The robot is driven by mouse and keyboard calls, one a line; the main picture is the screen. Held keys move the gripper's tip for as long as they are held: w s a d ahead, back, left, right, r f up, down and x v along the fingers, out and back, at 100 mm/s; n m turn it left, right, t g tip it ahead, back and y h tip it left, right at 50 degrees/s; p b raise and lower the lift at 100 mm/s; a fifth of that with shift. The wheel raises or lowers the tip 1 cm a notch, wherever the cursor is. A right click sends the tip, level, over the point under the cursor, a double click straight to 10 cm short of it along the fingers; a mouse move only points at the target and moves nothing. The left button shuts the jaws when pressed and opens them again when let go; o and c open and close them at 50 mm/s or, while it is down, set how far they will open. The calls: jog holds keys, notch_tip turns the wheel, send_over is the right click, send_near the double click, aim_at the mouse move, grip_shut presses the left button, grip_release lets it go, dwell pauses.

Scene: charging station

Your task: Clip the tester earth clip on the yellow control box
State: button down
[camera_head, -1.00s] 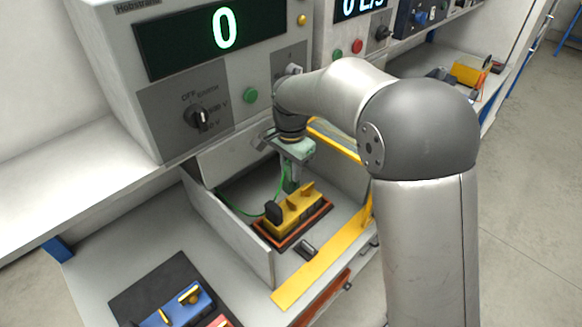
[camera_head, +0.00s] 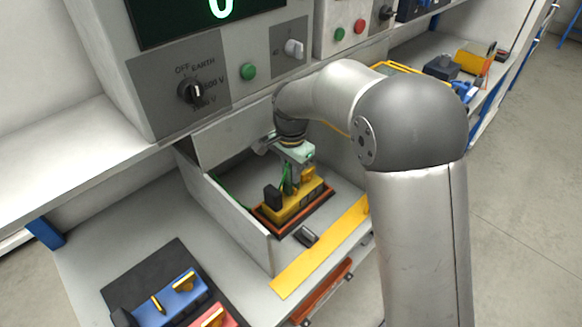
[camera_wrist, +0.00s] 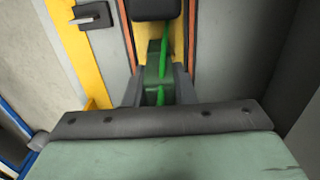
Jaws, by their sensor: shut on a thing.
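The yellow control box (camera_head: 303,207) sits in an orange-rimmed tray inside the grey bay, with a black block on its left end and a yellow lever on top. My gripper (camera_head: 289,184) points down just over the box. It is shut on the green earth clip (camera_wrist: 153,73), which shows between the fingers in the wrist view; a green lead (camera_head: 218,186) runs from it to the left. In the wrist view the yellow box (camera_wrist: 178,43) lies directly beyond the clip. The gripper hides most of the clip in the head view, and I cannot tell whether clip and box touch.
The bay's pale left wall (camera_head: 235,222) and a yellow front strip (camera_head: 318,250) bound the space. A small dark latch (camera_head: 306,236) sits by the tray. Blue (camera_head: 170,299) and red units lie on a dark mat at lower left. The tester panel (camera_head: 180,92) stands behind.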

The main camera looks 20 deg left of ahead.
jog(key=shift+f, duration=0.3)
jog(key=c, duration=1.1)
grip_release()
